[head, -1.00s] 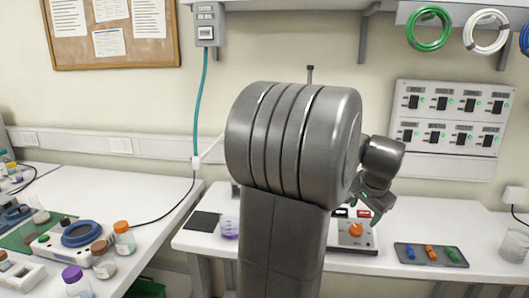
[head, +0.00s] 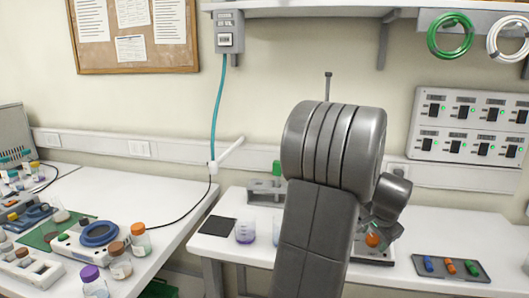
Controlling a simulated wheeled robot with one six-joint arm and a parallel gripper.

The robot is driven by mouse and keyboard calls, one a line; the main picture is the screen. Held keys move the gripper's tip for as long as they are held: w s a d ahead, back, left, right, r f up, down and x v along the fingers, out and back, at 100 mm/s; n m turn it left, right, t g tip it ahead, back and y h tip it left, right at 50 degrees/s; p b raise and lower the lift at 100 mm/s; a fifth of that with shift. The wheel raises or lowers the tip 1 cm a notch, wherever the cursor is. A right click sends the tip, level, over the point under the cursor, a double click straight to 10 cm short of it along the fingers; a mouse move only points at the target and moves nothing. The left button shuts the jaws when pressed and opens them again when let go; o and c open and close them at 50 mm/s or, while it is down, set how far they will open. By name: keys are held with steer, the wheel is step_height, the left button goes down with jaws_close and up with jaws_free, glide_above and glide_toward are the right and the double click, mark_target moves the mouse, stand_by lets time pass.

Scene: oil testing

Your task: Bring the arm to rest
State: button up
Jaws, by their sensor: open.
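My arm rises in the middle of the head view, in front of the back table (head: 452,222), and bends over at a large grey joint. My gripper (head: 378,232) hangs past that joint on the right, small and partly overlapped by my own wrist. It is open, and I see nothing held in it. Behind and just below it, in the picture, is a device with an orange knob (head: 372,240). My arm and gripper hide much of that device. I cannot tell the gap between gripper and device.
A tray (head: 428,268) with blue, orange and green pieces lies right of the device. Bottles (head: 141,240) crowd the left table.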

steer(key=v, duration=1.4)
steer(key=x, duration=1.4)
steer(key=shift+f, duration=0.1)
steer(key=shift+n+b, duration=0.45)
steer(key=shift+n, duration=0.55)
steer(key=n+b, duration=0.1)
steer(key=n, duration=0.3)
steer(key=shift+n+y+b, duration=0.3)
steer(key=n+b, duration=0.1)
steer(key=n, duration=0.3)
steer(key=shift+n, duration=0.4)
steer(key=shift+r+n+b, duration=0.25)
steer(key=shift+n+b, duration=0.1)
steer(key=shift+n, duration=0.05)
steer(key=v, duration=0.8)
steer(key=shift+d, duration=0.15)
